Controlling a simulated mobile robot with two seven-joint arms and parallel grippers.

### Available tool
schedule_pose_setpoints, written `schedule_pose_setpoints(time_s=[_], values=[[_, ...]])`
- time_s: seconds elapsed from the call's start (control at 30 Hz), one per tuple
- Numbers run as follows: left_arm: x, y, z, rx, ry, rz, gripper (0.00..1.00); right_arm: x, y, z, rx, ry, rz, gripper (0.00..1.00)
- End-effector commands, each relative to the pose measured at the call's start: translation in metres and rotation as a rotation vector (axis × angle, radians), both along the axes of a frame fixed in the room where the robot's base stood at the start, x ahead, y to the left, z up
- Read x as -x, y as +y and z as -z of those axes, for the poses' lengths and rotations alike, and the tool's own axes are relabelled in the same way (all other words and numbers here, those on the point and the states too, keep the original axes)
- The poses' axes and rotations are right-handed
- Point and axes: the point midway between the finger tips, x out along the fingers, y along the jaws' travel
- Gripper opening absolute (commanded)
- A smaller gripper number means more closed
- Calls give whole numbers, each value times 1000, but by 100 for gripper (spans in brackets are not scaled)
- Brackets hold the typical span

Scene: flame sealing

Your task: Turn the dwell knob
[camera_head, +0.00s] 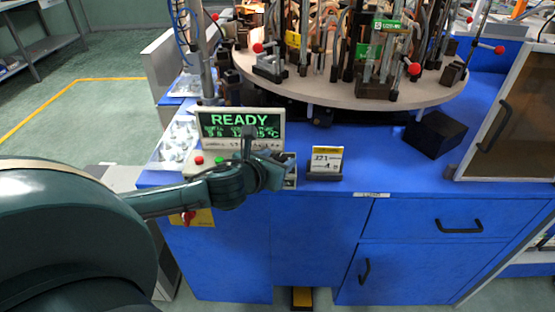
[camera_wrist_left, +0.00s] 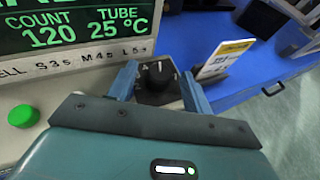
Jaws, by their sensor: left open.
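The dwell knob (camera_wrist_left: 158,76) is black and round with a pale pointer mark, and sits on a dark base. In the left wrist view it lies between the two fingers of my left gripper (camera_wrist_left: 160,88), which is open. I cannot tell whether either finger touches it. In the head view my left gripper (camera_head: 272,168) is in front of the control panel (camera_head: 240,143) and hides the knob. The panel's display (camera_head: 238,125) reads READY. In the wrist view the display (camera_wrist_left: 75,25) shows count 120 and tube 25 °C, with S3s, M4s and L5s printed below. My right gripper is not in view.
A green button (camera_wrist_left: 22,116) is left of the knob, and a red button (camera_head: 198,160) is further left. A small card stand (camera_head: 325,163) is just right of the panel. A round turntable (camera_head: 350,90) with clamps and glassware stands behind.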

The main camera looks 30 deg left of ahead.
Motion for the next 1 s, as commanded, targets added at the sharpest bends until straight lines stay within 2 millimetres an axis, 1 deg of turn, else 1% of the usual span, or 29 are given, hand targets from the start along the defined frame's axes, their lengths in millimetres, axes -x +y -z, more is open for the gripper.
schedule_pose_setpoints(time_s=[0.1, 0.37, 0.47, 0.9, 0.93, 1.0], values=[[-6, 0, 2, 1, -1, 1, 50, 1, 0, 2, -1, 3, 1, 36], [-7, 0, 3, 1, 1, 1, 50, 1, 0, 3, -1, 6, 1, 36], [-6, 0, 3, 1, 1, 1, 44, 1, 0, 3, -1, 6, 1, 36], [-6, 0, 3, 0, 1, 0, 8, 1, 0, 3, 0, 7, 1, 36], [-6, 0, 3, 0, 1, 0, 6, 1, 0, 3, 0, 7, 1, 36], [-6, 0, 3, 1, 1, 0, 6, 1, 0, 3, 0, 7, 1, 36]])
